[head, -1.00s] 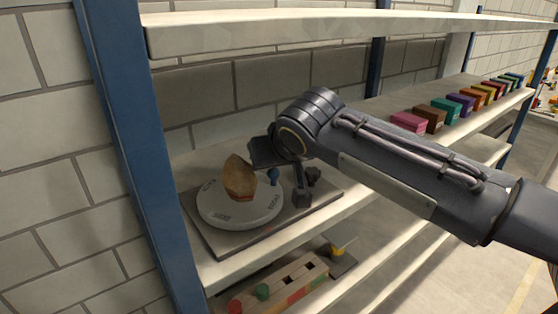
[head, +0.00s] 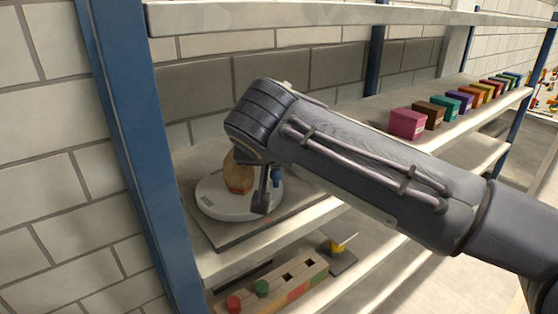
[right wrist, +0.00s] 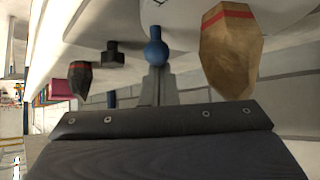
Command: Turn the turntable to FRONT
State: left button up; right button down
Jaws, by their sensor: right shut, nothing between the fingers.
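The turntable (head: 222,210) is a pale round disc with dark labels, too small to read, on a grey base on the middle shelf. A brown faceted piece (head: 238,174) stands on it, partly behind my arm; in the right wrist view it has a red band (right wrist: 232,50). A blue round-topped knob (head: 277,178) is at the disc's right side and also shows in the right wrist view (right wrist: 155,52). My right gripper (head: 261,204) is shut and empty, over the disc's front right. Its fingers (right wrist: 158,80) are close to the knob; contact is unclear. My left gripper is not in view.
A blue shelf post (head: 130,150) stands left of the turntable and an upper shelf board (head: 300,16) runs above. Coloured boxes (head: 408,124) line the shelf at right. A block with coloured pegs (head: 275,287) lies below. Dark pieces (right wrist: 80,78) show in the right wrist view.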

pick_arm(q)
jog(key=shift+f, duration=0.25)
pick_arm(e)
jog(key=shift+s, duration=0.35)
dwell(0.3)
